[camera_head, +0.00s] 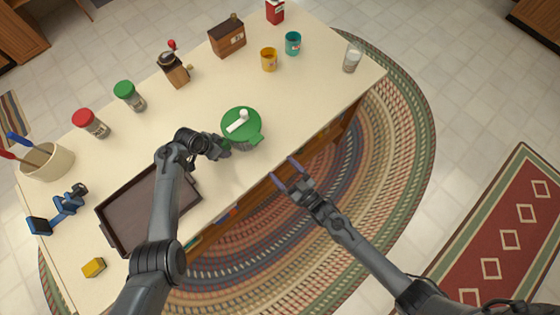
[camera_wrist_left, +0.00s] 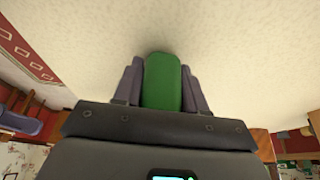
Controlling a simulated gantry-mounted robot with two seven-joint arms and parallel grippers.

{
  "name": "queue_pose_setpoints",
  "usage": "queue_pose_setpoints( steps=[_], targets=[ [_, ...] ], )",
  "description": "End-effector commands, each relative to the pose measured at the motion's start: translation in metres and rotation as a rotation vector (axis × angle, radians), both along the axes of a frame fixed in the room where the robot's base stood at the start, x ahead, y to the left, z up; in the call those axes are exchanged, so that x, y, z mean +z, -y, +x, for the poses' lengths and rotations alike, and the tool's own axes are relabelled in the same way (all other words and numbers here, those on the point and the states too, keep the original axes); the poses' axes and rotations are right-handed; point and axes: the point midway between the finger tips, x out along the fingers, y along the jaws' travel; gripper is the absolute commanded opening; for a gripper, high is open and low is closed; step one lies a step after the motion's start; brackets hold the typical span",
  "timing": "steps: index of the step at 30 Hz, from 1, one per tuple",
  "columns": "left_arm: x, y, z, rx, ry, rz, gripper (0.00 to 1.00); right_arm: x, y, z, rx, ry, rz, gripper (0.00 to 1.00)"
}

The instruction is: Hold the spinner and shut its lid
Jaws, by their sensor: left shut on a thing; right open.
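The spinner stands near the table's front edge in the head view. Its round green lid (camera_head: 236,119) has a white crank handle (camera_head: 238,122) on top and covers most of the body from above. I cannot tell whether the lid is fully shut. My left gripper (camera_head: 222,149) is at the spinner's left front side. In the left wrist view, its two fingers are shut on a green part of the spinner (camera_wrist_left: 162,80), probably a side handle. My right gripper (camera_head: 284,172) is open and empty, off the table's front edge, right of and nearer than the spinner.
A dark tray (camera_head: 128,221) lies to the left, beside my left arm. Jars, a grinder (camera_head: 175,72), a wooden box (camera_head: 227,38) and cups (camera_head: 269,60) stand along the back. The table (camera_head: 310,95) is clear right of the spinner.

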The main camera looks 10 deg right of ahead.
Motion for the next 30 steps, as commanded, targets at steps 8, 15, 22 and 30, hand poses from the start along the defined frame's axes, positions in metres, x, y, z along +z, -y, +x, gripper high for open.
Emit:
queue_pose_setpoints(
  steps=[8, 15, 22, 30],
  targets=[
    [-0.0011, -0.0004, -0.0009, -0.001, -0.003, 0.002, 0.12, 0.0000, 0.0001, -0.0004, 0.000, 0.000, 0.000, 0.79],
    [-0.0009, -0.0003, -0.0007, 0.000, -0.002, 0.001, 0.67, 0.0000, -0.0001, -0.0003, 0.000, 0.000, 0.000, 0.79],
    [-0.0004, -0.0001, -0.0003, 0.000, -0.001, 0.000, 0.70, 0.0001, -0.0001, -0.0002, 0.000, 0.001, 0.000, 0.79],
    [0.0075, -0.0018, -0.0014, -0.002, 0.000, -0.003, 0.70, 0.0001, -0.0001, -0.0002, 0.000, 0.000, 0.001, 0.79]
  ],
)
